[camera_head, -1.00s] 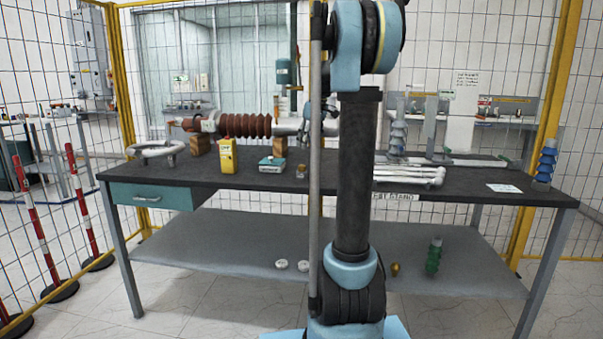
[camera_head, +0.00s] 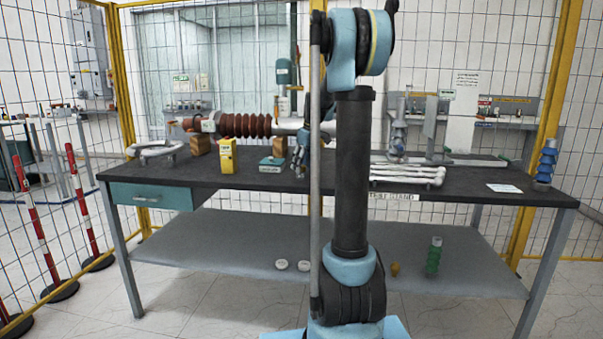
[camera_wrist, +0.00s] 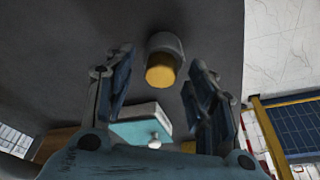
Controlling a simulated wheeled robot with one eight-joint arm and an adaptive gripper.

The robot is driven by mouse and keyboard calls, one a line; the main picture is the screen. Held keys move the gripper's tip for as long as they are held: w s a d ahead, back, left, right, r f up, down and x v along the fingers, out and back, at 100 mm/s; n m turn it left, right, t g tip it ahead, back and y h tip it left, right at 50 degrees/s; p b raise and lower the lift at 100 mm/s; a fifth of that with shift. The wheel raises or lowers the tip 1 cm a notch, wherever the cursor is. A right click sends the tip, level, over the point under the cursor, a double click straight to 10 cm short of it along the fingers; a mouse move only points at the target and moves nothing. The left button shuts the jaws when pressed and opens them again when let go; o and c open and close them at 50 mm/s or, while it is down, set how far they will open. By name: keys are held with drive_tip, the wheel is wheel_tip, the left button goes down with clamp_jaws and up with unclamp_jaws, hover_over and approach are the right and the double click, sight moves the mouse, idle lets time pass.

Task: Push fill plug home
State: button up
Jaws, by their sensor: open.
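In the wrist view a short grey collar (camera_wrist: 164,43) with a yellow, brass-like round piece (camera_wrist: 161,72) shows near my fingertips. The yellow piece looks like the fill plug; how deep it sits in the collar I cannot tell. My gripper (camera_wrist: 158,64) is open, with one finger on each side of it, and I see no finger closed on it. In the head view my gripper (camera_head: 299,160) points down low over the bench, right of the teal-and-white box, and the plug is hidden there.
The teal-and-white box (camera_head: 271,164) stands close to my gripper and also shows in the wrist view (camera_wrist: 140,127). A yellow instrument (camera_head: 227,157) is farther left on the dark bench (camera_head: 330,185). The brown ribbed bushing (camera_head: 246,125) lies behind. White pipes (camera_head: 408,176) lie to the right.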

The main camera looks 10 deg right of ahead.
clamp_jaws()
